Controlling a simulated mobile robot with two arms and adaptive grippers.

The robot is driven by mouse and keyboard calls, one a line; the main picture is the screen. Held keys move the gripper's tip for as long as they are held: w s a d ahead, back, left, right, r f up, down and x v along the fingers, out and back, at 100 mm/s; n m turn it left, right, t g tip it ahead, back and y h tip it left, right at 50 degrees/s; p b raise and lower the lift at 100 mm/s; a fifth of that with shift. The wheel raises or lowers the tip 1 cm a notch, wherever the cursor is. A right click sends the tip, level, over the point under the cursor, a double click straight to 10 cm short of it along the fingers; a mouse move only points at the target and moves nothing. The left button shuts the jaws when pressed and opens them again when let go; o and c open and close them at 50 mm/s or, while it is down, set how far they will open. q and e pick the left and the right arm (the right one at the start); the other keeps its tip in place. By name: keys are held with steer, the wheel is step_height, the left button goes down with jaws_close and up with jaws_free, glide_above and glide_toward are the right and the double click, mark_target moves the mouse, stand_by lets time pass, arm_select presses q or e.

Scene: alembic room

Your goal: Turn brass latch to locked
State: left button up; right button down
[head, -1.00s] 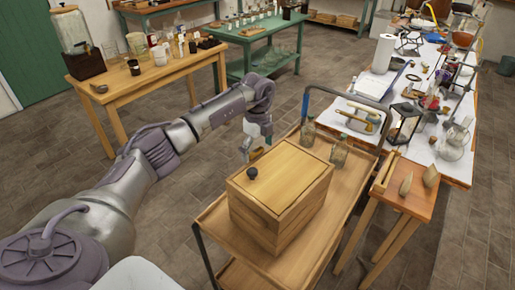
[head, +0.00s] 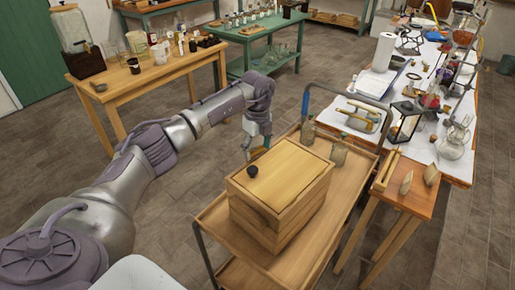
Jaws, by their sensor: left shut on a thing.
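A wooden box (head: 292,208) with a flat lid and a small dark knob (head: 252,171) stands on a wooden cart. My left gripper (head: 256,154) is at the box's far left side, its fingers pointing down just behind the lid's edge. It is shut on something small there. A brass-coloured bit shows near the fingertips, but the brass latch itself is mostly hidden by the gripper and the box, so its position cannot be read. My right gripper is not in view.
The cart (head: 221,222) has a raised metal handle at its far end, with glass bottles (head: 338,153) behind the box. A small wooden stand (head: 412,196) is close on the right. A cluttered white-topped table stands beyond it. Open floor lies left of the cart.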

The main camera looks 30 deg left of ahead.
arm_select(q)
steer(key=m+b, duration=0.1)
steer(key=m, duration=0.3)
steer(key=shift+s+a, duration=0.1)
steer(key=m+b, duration=0.1)
steer(key=m, duration=0.3)
steer(key=shift+s+a+m, duration=0.1)
steer(key=shift+s+m, duration=0.05)
steer(key=shift+m, duration=0.25)
steer(key=m+b, duration=0.1)
steer(key=m, duration=0.3)
steer(key=shift+a, duration=0.2)
steer(key=shift+a+m+b, duration=0.1)
steer(key=shift+m+b, duration=0.25)
steer(key=shift+m, duration=1.45)
steer(key=o, duration=1.2)
steer(key=shift+c, duration=0.2)
